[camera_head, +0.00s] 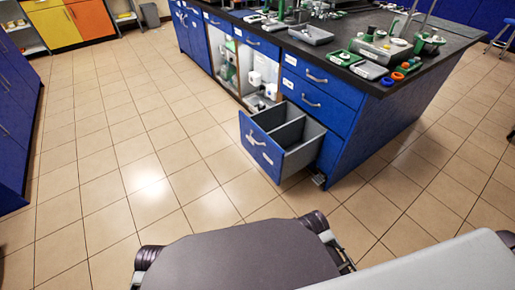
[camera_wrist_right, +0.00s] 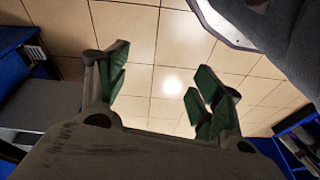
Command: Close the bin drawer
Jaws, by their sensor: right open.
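The bin drawer (camera_head: 262,157) stands pulled out from the low end of the blue island bench in the head view. Its front is blue with a pale handle and a white label, and its inside is grey with a divider. I see no contents in it. My right gripper (camera_wrist_right: 158,88) shows in the right wrist view, its green-padded fingers spread apart with only tiled floor between them. A blue and grey surface lies left of it in that view; I cannot tell whether it is the drawer. My left gripper is not in view.
The island bench (camera_head: 385,97) has a dark top with trays, green racks and labware. Closed blue drawers sit above the open one. Open shelves (camera_head: 258,75) with bottles are beside it. Blue cabinets (camera_head: 15,115) stand at left. The tiled floor (camera_head: 120,140) between is clear.

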